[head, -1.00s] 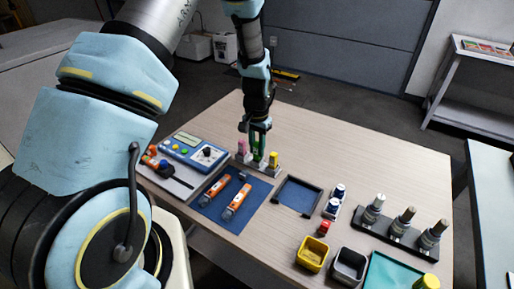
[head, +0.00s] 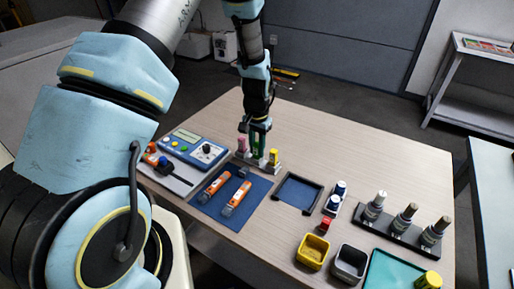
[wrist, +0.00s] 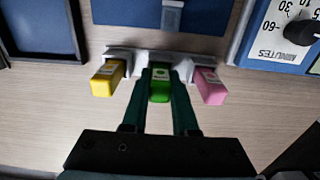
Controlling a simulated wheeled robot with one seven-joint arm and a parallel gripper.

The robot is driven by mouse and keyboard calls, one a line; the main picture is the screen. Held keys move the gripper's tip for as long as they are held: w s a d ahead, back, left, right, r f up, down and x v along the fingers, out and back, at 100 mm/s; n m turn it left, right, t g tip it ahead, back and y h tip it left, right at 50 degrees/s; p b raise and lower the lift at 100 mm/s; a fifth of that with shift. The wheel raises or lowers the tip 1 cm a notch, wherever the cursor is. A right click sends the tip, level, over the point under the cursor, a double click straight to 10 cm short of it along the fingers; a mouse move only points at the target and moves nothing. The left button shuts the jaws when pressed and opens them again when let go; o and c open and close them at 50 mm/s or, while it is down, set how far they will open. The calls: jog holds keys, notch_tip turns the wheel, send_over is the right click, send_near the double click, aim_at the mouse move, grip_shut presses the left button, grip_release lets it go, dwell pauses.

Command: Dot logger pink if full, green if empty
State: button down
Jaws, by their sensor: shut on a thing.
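My gripper (wrist: 160,112) is shut on the green dot marker (wrist: 160,84), with one finger on each side of it. The green marker stands in the middle of a light rack (wrist: 188,55), between a yellow marker (wrist: 107,79) and a pink marker (wrist: 208,86). I cannot tell whether it is clear of its slot. In the head view my gripper (head: 258,148) is over the rack at the table's back left. Two orange loggers (head: 217,183) (head: 237,196) lie on a blue mat (head: 205,205) in front of it. Their readouts are too small to read.
A blue timer unit (head: 195,148) stands left of the rack. A dark-framed blue tray (head: 297,193) lies right of the mat. The back of the table is clear.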

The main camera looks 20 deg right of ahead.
jog(key=shift+c, duration=1.8)
grip_release()
jog(key=shift+r+p, duration=0.5)
jog(key=shift+r, duration=0.2)
jog(key=shift+r+p, duration=1.95)
jog(key=shift+r, duration=1)
